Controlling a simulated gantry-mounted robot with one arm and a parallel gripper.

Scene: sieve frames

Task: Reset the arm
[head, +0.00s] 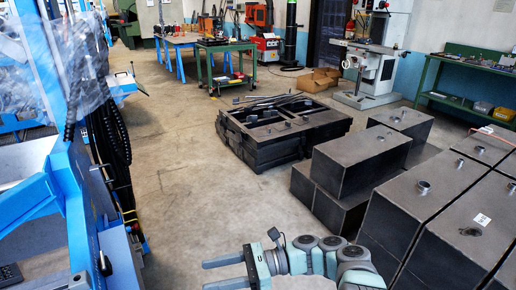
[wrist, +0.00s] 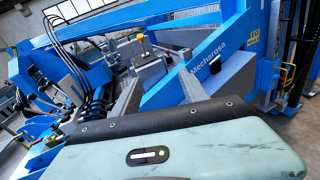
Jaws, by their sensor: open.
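My gripper (head: 207,275) is at the bottom of the head view, with its two grey fingers pointing left. The fingers are apart and nothing shows between them. In the wrist view my gripper (wrist: 157,76) also shows its two fingers spread, with a blue machine (wrist: 215,60) behind them. My arm (head: 320,258) reaches in from the right along the bottom edge of the head view.
The blue machine (head: 95,215) stands to the left. Black boxes (head: 360,155) are stacked close on the right. A low black crate (head: 258,150) sits on the floor. Clear concrete floor (head: 190,195) lies beyond my gripper. Workbenches (head: 225,48) stand farther back.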

